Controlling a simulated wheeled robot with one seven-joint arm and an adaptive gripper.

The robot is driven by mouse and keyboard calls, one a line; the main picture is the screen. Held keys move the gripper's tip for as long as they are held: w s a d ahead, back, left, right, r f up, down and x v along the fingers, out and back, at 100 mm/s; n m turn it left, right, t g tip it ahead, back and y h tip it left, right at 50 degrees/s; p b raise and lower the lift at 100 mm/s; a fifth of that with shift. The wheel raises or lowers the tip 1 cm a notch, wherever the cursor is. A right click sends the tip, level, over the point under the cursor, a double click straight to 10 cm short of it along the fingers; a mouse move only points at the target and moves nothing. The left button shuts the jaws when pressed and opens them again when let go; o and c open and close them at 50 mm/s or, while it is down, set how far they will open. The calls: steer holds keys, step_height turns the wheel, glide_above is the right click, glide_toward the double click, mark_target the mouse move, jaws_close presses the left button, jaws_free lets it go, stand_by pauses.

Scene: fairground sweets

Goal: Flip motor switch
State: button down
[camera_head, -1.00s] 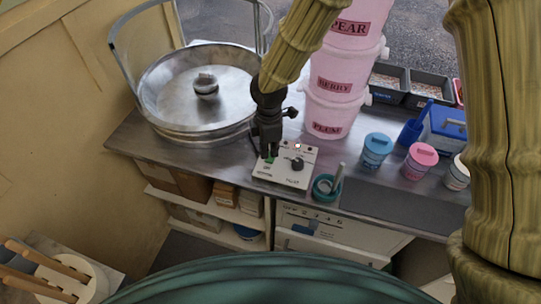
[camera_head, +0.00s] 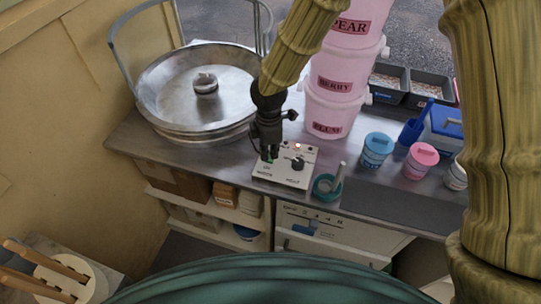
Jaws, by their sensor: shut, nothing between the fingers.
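A small white control box (camera_head: 286,174) sits on the metal counter, in front of the pink tubs. It has a black knob (camera_head: 298,163) on its right side and a small lamp (camera_head: 297,146) near its back edge, which looks lit reddish. A green switch (camera_head: 267,161) shows at the box's left side, partly hidden by my gripper. My gripper (camera_head: 270,156) is shut and empty, pointing down with its fingertips at or just over the green switch. I cannot tell whether they touch it.
A round metal pan (camera_head: 160,95) with a spinner head stands left of the box. Stacked pink tubs (camera_head: 333,86) stand behind it. Blue (camera_head: 376,150) and pink (camera_head: 420,161) jars stand further right on the counter (camera_head: 365,195).

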steer(key=shift+f+b, duration=0.3)
steer(key=shift+f, duration=0.35)
stand_by(0.5)
steer(key=shift+r, duration=0.15)
steer(key=shift+r+p, duration=3.05)
steer(key=shift+r, duration=0.35)
